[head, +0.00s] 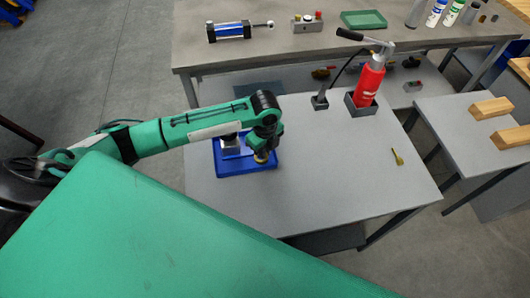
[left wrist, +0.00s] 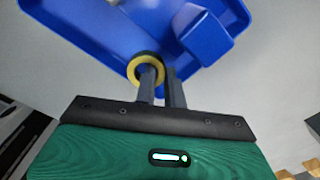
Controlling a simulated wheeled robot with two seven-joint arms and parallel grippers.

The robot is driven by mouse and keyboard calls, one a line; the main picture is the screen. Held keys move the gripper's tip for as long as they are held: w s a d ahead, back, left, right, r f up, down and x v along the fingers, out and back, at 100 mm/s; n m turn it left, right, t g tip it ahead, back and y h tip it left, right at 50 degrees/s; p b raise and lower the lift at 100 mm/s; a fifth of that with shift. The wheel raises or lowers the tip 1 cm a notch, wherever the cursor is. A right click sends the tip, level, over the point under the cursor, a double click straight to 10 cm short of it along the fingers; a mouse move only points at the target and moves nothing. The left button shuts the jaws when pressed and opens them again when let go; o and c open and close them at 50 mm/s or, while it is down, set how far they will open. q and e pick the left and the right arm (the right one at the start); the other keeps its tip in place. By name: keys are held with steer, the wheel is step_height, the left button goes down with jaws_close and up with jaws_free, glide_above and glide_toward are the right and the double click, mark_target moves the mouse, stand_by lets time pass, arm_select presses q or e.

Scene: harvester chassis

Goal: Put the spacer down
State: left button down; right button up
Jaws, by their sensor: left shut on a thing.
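The spacer looks to be a yellow ring (left wrist: 133,70), seen in the left wrist view at the tips of my left gripper (left wrist: 161,82). The gripper is shut on the ring's right side; one finger seems to sit in the hole and the other outside. In the head view my left gripper (head: 263,150) points down over the front right part of a blue tray (head: 245,168), with the yellow ring (head: 261,157) just under it. I cannot tell whether the ring touches the tray. My right gripper is in neither view.
A blue block (left wrist: 207,38) stands in the tray beside the ring. On the same grey table (head: 320,180) are a red bottle jack (head: 368,82), a dark holder (head: 320,102) and a small yellow piece (head: 397,157). The table's middle and front are clear.

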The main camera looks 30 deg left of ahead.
arm_select(q)
step_height(320, 180, down, 2)
steer(key=shift+f, duration=0.25)
steer(key=c, duration=1.5)
jaws_free()
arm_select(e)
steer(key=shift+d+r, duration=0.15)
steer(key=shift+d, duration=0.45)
arm_select(q)
step_height(320, 180, up, 12)
steer(key=shift+r+b, duration=0.15)
steer(key=shift+b, duration=0.65)
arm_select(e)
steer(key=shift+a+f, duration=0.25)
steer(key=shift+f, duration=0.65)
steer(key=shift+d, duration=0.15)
arm_select(q)
steer(key=shift+s, duration=0.1)
